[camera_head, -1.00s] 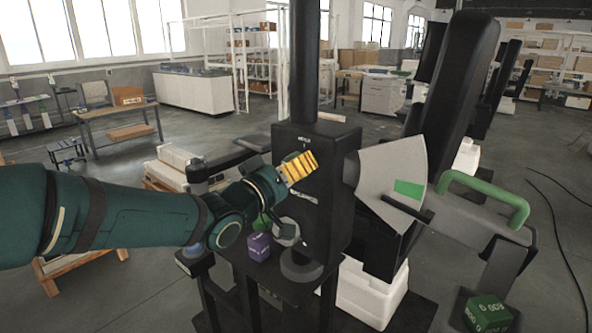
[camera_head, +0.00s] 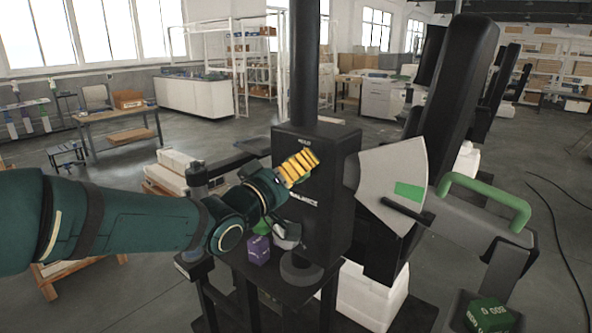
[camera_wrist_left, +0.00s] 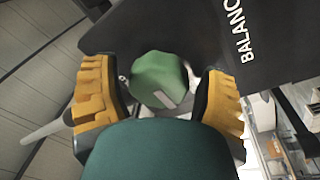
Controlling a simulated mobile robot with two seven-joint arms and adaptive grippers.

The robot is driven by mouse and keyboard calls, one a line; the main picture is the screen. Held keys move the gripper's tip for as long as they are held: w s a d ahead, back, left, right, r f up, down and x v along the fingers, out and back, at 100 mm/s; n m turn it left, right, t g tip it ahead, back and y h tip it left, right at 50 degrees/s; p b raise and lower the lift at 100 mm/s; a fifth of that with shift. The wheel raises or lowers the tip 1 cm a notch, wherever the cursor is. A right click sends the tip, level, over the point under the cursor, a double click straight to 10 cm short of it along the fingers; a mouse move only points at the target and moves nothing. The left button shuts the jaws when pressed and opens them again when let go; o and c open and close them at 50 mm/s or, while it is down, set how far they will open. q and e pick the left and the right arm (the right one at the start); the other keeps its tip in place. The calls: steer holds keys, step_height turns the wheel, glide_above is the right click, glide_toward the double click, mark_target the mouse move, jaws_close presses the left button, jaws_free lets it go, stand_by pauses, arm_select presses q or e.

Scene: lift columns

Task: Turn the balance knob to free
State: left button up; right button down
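The black balance box (camera_head: 335,200) stands on the column, with "HOLD" lettered near its top and "BALANCE" lower down. In the left wrist view, the green knob (camera_wrist_left: 160,78) with a pale mark sits on the dark panel beside the "BALANCE" lettering (camera_wrist_left: 240,35). My left gripper (camera_head: 299,168) is at the front face of the box, and its yellow fingers hide the knob in the head view. In the wrist view its fingers (camera_wrist_left: 160,85) stand apart, one on each side of the knob, with narrow gaps showing. My right gripper is not in view.
A purple cube (camera_head: 258,250) and a grey ring (camera_head: 300,268) are on the dark shelf below. A grey sector plate with a green patch (camera_head: 408,191) and a green handle (camera_head: 485,195) are to the right. A green cube (camera_head: 488,314) lies lower right.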

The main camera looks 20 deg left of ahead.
arm_select(q)
steer(key=shift+o, duration=0.3)
steer(key=shift+s, duration=0.15)
steer(key=v, duration=1.1)
steer(key=shift+s, duration=0.35)
steer(key=shift+a, duration=0.1)
steer(key=w+d+f+m+g+y, duration=0.1)
steer(key=w+d+f+g, duration=0.15)
steer(key=f, duration=0.65)
steer(key=w+d+f+g, duration=0.2)
steer(key=f+g, duration=0.1)
steer(key=f, duration=0.6)
steer(key=w+d+f+m+g+y, duration=0.1)
steer(key=w+d+f+g, duration=0.15)
steer(key=f, duration=0.55)
steer(key=s+d+f+g, duration=0.3)
steer(key=s+f, duration=0.2)
steer(key=f, duration=0.3)
steer(key=s+d+f+m+g, duration=0.1)
steer(key=s+d+f+g, duration=0.2)
steer(key=s+f, duration=0.2)
steer(key=s+d+f+m+g, duration=0.1)
steer(key=s+d+f+g, duration=0.2)
steer(key=f, duration=0.9)
steer(key=shift+s, duration=1)
